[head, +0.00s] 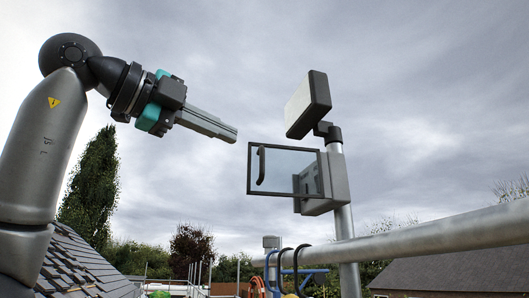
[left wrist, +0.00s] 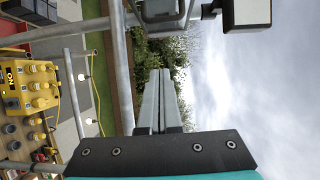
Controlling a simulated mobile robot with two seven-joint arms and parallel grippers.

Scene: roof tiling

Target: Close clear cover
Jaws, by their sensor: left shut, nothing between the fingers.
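The clear cover (head: 285,158) is a see-through pane in a dark frame with an upright handle (head: 261,165) near its far left edge. It stands swung out to the left from a grey box (head: 338,178) fixed to a metal post. Fittings inside the box show through the pane. My left gripper (head: 236,134) is shut and empty, just above and left of the cover's upper left corner in the head view, with a visible gap. Its closed fingers also show in the left wrist view (left wrist: 159,73). My right gripper is not in view.
A floodlight (head: 308,105) tops the post (head: 343,225) above the box. A thick metal rail (head: 435,232) runs off to the right. A tiled roof (head: 85,265) lies lower left. The left wrist view shows a yellow socket box (left wrist: 28,88) at left. Open sky surrounds the gripper.

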